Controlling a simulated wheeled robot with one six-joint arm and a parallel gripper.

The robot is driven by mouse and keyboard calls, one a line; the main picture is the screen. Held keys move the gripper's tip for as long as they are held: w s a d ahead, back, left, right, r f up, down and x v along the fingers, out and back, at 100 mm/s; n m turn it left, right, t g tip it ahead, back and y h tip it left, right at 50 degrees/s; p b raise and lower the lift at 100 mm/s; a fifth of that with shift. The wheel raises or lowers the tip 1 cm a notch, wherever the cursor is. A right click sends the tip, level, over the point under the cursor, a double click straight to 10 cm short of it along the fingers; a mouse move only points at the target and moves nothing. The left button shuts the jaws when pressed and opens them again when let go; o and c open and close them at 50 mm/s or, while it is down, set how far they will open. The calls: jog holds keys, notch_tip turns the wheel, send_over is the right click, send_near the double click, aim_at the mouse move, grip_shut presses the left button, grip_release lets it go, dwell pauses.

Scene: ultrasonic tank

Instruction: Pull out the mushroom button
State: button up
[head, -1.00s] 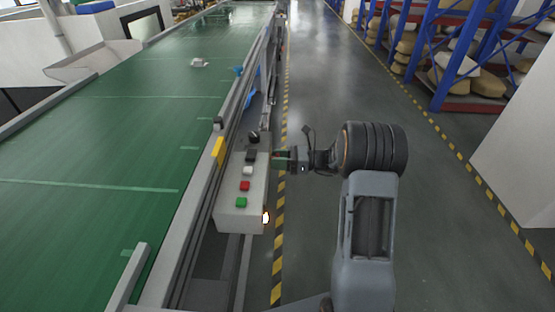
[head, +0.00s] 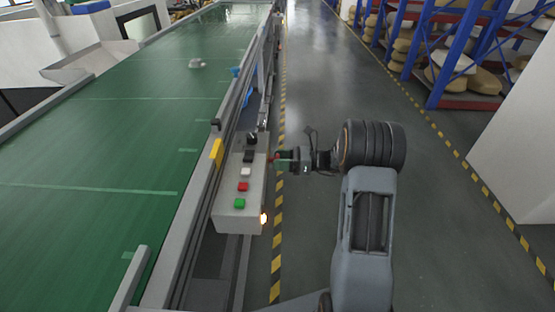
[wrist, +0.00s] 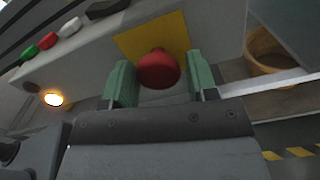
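The mushroom button (wrist: 158,70) is red and round. It stands out from a yellow plate (wrist: 135,42) on the side of the grey control box in the wrist view. My gripper (wrist: 160,82) has two green fingers, one on each side of the button head. The fingers look open, with narrow gaps beside the head. In the head view my gripper (head: 281,160) is at the right side of the control box (head: 239,219), near its far end. The button is too small there to make out clearly.
The box top carries green (head: 239,203), red (head: 243,187) and white (head: 246,172) buttons and black controls. The green conveyor (head: 90,150) lies left. The aisle floor (head: 330,60) is clear. In the wrist view, a brown round container (wrist: 268,52) is at right.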

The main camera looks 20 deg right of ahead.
jog(key=shift+o, duration=1.3)
jog(key=shift+a, duration=0.2)
jog(key=v, duration=1.4)
jog(key=shift+p, duration=0.3)
jog(key=shift+a, duration=0.1)
